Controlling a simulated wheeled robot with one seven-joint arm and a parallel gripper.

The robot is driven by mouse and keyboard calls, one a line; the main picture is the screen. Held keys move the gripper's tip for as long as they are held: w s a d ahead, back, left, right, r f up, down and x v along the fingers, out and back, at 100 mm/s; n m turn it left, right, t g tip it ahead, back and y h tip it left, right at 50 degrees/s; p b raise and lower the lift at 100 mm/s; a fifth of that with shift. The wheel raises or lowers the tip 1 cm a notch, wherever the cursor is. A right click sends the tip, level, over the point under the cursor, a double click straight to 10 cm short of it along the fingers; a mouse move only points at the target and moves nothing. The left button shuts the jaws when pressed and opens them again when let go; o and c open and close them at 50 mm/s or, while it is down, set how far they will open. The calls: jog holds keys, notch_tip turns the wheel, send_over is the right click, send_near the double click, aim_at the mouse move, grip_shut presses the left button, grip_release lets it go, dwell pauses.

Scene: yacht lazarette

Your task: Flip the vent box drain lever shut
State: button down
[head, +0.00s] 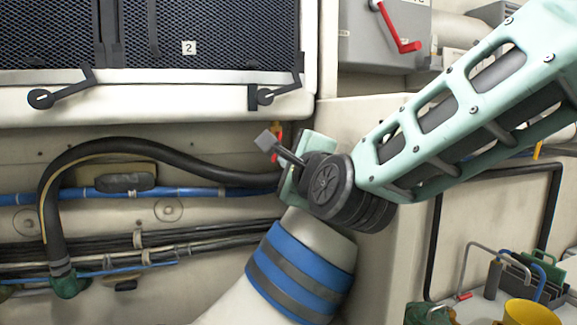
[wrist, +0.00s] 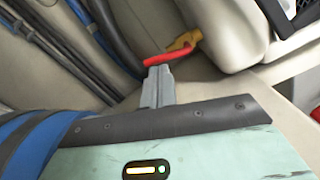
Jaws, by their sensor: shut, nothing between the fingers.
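A small valve with a red lever shows in the wrist view: the red lever (wrist: 165,57) reaches left and down from a brass-coloured valve body (wrist: 186,41). My gripper (wrist: 157,75) is shut with nothing between its fingers, its tips right at the lever's lower left end. I cannot tell if they touch it. In the head view my gripper (head: 265,139) points up and left, just under the white vent box (head: 200,108) with dark mesh panels. Only a bit of the red lever (head: 278,131) shows there behind my gripper; the rest is hidden.
A black hose (head: 130,146) and blue pipes (head: 205,192) run along the wall at left. A grey switch box (head: 370,40) with another red handle (head: 398,32) is at upper right. A yellow cup (head: 527,312) and tools stand at lower right.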

jog(key=shift+a+f+m+b, duration=0.15)
jog(key=shift+m+b, duration=0.15)
jog(key=shift+b, duration=0.4)
jog(key=b, duration=0.1)
jog(key=m+b, duration=0.1)
jog(key=b, duration=0.1)
jog(key=m+b, duration=0.1)
jog(key=b, duration=0.1)
jog(key=shift+s+a+f, duration=0.2)
jog(key=shift+a+f, duration=0.05)
jog(key=shift+a, duration=0.1)
jog(key=m+b, duration=0.1)
jog(key=b, duration=0.1)
jog(key=a+m+b, duration=0.1)
jog(key=m+b, duration=0.1)
jog(key=shift+s+r+b, duration=0.1)
jog(key=shift+b, duration=0.2)
jog(key=m+b, duration=0.2)
jog(key=a+r+m+b, duration=0.1)
jog(key=m+b, duration=0.1)
jog(key=a+r+m+b, duration=0.1)
jog(key=m+b, duration=0.1)
jog(key=m, duration=0.1)
jog(key=shift+s+r+t+h+b, duration=0.25)
jog(key=shift+s+t+h+b, duration=0.05)
jog(key=shift+h+b, duration=0.1)
